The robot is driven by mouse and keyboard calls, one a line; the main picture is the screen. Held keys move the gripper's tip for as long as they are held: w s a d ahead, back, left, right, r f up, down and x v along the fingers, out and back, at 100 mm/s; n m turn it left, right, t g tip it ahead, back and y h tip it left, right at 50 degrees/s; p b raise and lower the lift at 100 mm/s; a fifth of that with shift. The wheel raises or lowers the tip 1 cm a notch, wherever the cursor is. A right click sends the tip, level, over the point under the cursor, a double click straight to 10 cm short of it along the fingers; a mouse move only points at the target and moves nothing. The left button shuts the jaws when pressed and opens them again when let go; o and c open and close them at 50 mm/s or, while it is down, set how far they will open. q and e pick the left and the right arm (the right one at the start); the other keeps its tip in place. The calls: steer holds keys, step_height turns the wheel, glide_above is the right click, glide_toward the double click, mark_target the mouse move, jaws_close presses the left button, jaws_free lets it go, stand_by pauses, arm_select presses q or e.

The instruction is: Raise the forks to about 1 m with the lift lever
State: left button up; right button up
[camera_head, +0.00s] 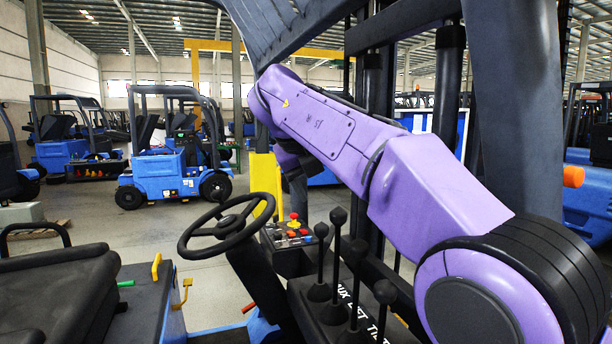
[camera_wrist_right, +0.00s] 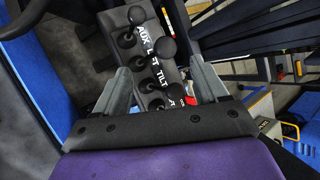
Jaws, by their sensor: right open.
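The levers stand in a row on a black console marked AUX, LIFT and TILT (camera_head: 360,310). The lift lever (camera_head: 338,217), a black stem with a round knob, seems to be the second from the far end, judged by the labels. Its boot (camera_wrist_right: 133,66) shows beside the LIFT label in the wrist view. My right gripper (camera_wrist_right: 160,72) is open, its two grey fingers spread on either side of the lever area in that view. It appears apart from the levers, with nothing between the fingers held. My left gripper is not in view. The forks are not visible.
A steering wheel (camera_head: 230,223) and a button panel with a red knob (camera_head: 294,217) stand left of the levers. The seat (camera_head: 60,295) is at lower left. Dark mast uprights (camera_head: 447,90) rise behind my purple right arm. Other blue forklifts (camera_head: 165,172) stand across the floor.

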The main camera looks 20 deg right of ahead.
mark_target(337, 212)
steer(key=d+f, duration=0.3)
steer(key=shift+s+d+f, duration=0.1)
steer(key=shift+s+f, duration=0.2)
steer(key=x, duration=0.2)
steer(key=w+b+x, duration=0.1)
steer(key=x, duration=0.4)
steer(key=shift+w+a+r, duration=0.1)
steer(key=shift+w+a, duration=0.15)
steer(key=shift+a, duration=0.1)
steer(key=shift+s+r, duration=0.35)
steer(key=shift+s, duration=0.35)
steer(key=shift+c, duration=0.9)
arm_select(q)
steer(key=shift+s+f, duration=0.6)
arm_select(e)
steer(key=c, duration=0.7)
steer(key=shift+a+f, duration=0.1)
